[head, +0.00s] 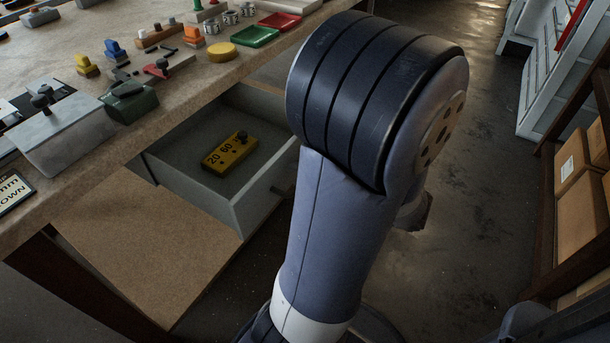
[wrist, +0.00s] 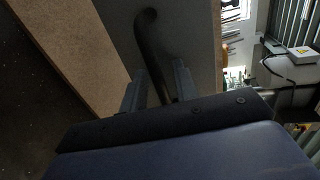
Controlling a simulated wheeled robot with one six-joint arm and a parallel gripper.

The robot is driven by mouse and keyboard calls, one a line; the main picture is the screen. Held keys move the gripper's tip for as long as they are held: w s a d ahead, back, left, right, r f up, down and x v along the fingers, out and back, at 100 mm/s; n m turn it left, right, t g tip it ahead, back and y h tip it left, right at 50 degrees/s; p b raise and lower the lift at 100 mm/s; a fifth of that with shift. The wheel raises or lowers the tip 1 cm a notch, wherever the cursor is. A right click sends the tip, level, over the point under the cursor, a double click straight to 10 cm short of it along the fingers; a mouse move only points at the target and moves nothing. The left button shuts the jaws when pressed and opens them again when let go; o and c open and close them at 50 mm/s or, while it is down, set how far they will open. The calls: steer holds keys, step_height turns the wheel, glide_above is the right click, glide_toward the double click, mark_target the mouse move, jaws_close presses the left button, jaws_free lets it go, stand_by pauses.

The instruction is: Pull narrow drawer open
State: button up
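The grey drawer (head: 258,206) stands pulled out from under the workbench, so its inside shows in the head view. A yellow block (head: 230,153) marked 20 and 60 lies in it. In the wrist view, the drawer's grey front (wrist: 190,30) carries a dark curved bar handle (wrist: 148,45). My gripper (wrist: 160,72) has one finger on each side of the handle and appears shut on it, though the contact itself is hard to see. In the head view my arm hides the gripper and most of the handle.
The workbench top (head: 60,205) holds a grey block, a green block, colored knobbed pieces and small trays. Shelving with cardboard boxes (head: 580,205) stands at the right. Floor (head: 465,190) is clear between.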

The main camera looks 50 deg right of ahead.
steer(key=p+v, duration=0.1)
steer(key=v, duration=0.9)
steer(key=shift+s, duration=0.4)
steer(key=shift+w+d, duration=0.15)
steer(key=shift+b+x, duration=0.5)
steer(key=shift+x, duration=4.8)
steer(key=shift+r, duration=0.15)
